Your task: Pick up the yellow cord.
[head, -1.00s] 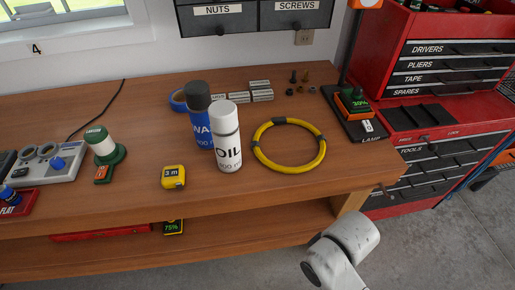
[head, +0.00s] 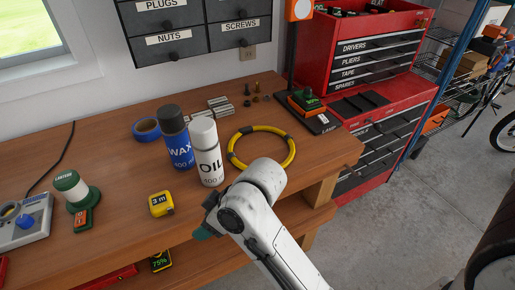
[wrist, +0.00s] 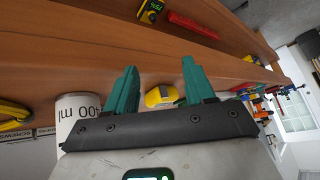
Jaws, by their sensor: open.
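The yellow cord (head: 234,154) is a coiled ring with dark bands. It lies flat on the wooden workbench in the head view, right of the oil can, and my arm hides part of its near side. In the wrist view a yellow piece at the left edge (wrist: 14,113) looks like part of it. My gripper (wrist: 156,84) is open and empty, with two green fingers apart. In the head view only a bit of green finger (head: 203,233) shows, at the bench's front side; the cord is farther back and to the right.
The white oil can (head: 207,152) and blue wax can (head: 175,138) stand just left of the cord. A yellow tape measure (head: 160,204) sits near the front edge. Bolts (head: 258,90) and a lamp base (head: 314,118) lie behind and right. A red tool chest (head: 352,50) stands at right.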

